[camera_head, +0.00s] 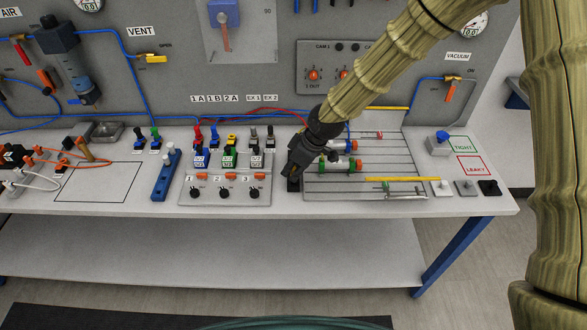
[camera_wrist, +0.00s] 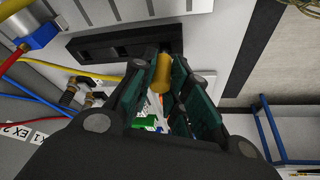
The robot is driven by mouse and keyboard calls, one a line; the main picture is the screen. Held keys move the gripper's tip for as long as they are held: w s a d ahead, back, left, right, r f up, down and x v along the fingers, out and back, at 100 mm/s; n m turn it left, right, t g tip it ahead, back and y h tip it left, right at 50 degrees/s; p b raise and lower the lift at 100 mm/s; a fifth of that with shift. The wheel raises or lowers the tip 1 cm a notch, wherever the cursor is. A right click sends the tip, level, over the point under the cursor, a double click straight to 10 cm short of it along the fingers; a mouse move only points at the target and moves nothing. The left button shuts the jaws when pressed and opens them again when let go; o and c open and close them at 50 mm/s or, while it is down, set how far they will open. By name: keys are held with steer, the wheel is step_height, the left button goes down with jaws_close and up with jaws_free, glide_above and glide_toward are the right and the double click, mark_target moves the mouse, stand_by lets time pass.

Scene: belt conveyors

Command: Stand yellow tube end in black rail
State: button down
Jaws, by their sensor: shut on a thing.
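My gripper (camera_head: 298,168) is low over the left edge of the wire rack in the head view. In the wrist view my gripper (camera_wrist: 160,85) is shut on a short yellow tube end (camera_wrist: 161,74), which shows between the fingertips. The black rail (camera_wrist: 95,47), a dark bar with slots, lies just beyond the fingertips. The tube's far tip is close to the rail's right part; I cannot tell whether it touches or sits in a slot. In the head view the fingers hide the held tube and most of the rail.
Red and blue hoses run behind.

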steer(key=shift+f, duration=1.05)
stand_by(1.5)
steer(key=c, duration=1.3)
jaws_free()
steer(key=o, duration=0.4)
steer(key=shift+r, duration=0.15)
steer(key=shift+r+p, duration=2.1)
steer(key=shift+r, duration=1.3)
